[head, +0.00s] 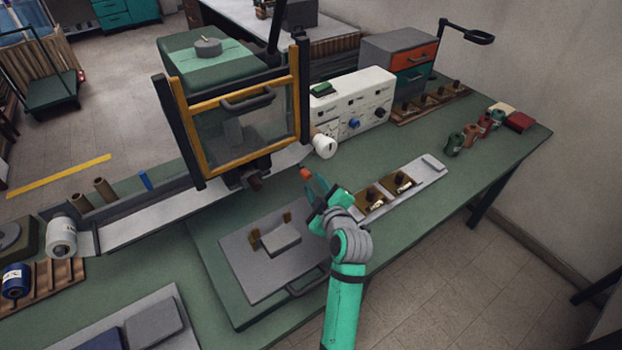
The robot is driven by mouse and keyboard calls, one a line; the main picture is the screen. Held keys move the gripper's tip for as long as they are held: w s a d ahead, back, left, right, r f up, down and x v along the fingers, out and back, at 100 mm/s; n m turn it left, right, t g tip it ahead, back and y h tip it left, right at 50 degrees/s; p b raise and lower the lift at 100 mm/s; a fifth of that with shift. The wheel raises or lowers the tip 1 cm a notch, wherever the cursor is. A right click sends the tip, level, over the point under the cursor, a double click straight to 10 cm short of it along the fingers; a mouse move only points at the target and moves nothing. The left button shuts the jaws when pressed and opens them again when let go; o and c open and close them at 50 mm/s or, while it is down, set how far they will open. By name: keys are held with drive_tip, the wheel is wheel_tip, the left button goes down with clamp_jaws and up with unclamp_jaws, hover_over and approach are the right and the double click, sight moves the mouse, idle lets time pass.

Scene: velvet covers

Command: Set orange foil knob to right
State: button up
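A small orange piece (306,173) shows right at the tip of my gripper (311,182). I cannot tell whether it is the orange foil knob or part of the fingers. My gripper is over the bench, in front of the press and below the white roll; its finger gap is too small to make out. The white control box (350,102) stands at the back of the bench, with a blue knob (354,123) and a dark knob (382,112) on its front. No knob there looks clearly orange.
The press (240,110) with its yellow-framed guard stands left of my gripper. A white roll (324,146) sticks out beside it. A grey plate (270,260) and a strip with brown blocks (400,190) lie nearby. Several small rolls (472,132) stand at the right.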

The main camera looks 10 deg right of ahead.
drive_tip(key=shift+v, duration=1.95)
drive_tip(key=shift+d, duration=0.1)
